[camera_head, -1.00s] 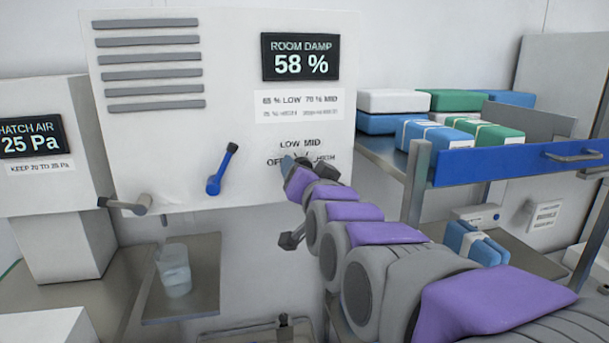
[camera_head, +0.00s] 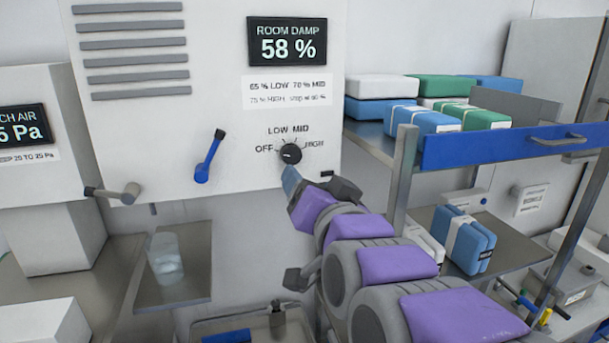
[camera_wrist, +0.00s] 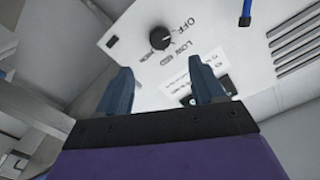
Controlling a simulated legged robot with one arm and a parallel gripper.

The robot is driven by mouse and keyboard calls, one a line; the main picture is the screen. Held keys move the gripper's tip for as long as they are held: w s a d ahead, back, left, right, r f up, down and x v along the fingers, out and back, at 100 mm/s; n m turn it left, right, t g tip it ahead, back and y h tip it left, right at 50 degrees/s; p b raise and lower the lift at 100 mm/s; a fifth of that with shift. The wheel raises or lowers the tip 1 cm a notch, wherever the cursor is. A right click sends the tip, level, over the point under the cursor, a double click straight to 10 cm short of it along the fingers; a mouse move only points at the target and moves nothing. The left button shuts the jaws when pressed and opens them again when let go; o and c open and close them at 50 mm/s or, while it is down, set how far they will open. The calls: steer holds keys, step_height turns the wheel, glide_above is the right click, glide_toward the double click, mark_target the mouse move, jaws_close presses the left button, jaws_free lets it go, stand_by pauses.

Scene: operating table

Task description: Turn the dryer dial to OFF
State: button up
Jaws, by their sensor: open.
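The dryer dial (camera_head: 290,153) is a round black knob on the lower right of the white dryer panel (camera_head: 215,120). Labels OFF, LOW, MID and HIGH run around it from left to right. I cannot tell for sure which label its pointer faces. My gripper (camera_head: 290,178) is just below the dial in the head view, apart from it. In the wrist view the dial (camera_wrist: 160,38) shows beyond and between the two open blue fingertips (camera_wrist: 160,76), with nothing held. The far finger is partly hidden in the head view.
A blue lever (camera_head: 208,160) sits left of the dial and a grey lever (camera_head: 115,192) further left. A display (camera_head: 287,41) reads 58 %. A shelf with a blue front (camera_head: 500,147) bearing packs stands right of my arm. A clear beaker (camera_head: 165,258) stands below.

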steer(key=v, duration=0.5)
steer(key=shift+s, duration=0.25)
steer(key=s+d+f+n+g+h+b, duration=0.1)
steer(key=s+d+f+g, duration=0.15)
steer(key=f, duration=0.65)
steer(key=s+d+f+g+h+b, duration=0.15)
steer(key=f+g, duration=0.25)
steer(key=f, duration=0.5)
steer(key=s+d+f+n+g+h+b, duration=0.1)
steer(key=s+d+f+g, duration=0.15)
steer(key=f, duration=0.55)
steer(key=s+d+f+g+b, duration=0.1)
steer(key=s+d+f+g, duration=0.1)
steer(key=s+f+g, duration=0.3)
steer(key=s+d+f+g+h+b, duration=0.1)
steer(key=s+f+g, duration=0.4)
steer(key=s, duration=0.6)
step_height(320, 180, down, 3)
steer(key=shift+s+d+r+n+b, duration=0.15)
steer(key=shift+s+d+n+b, duration=0.3)
steer(key=shift+d, duration=0.7)
steer(key=shift+w+h, duration=0.1)
steer(key=shift+h, duration=0.15)
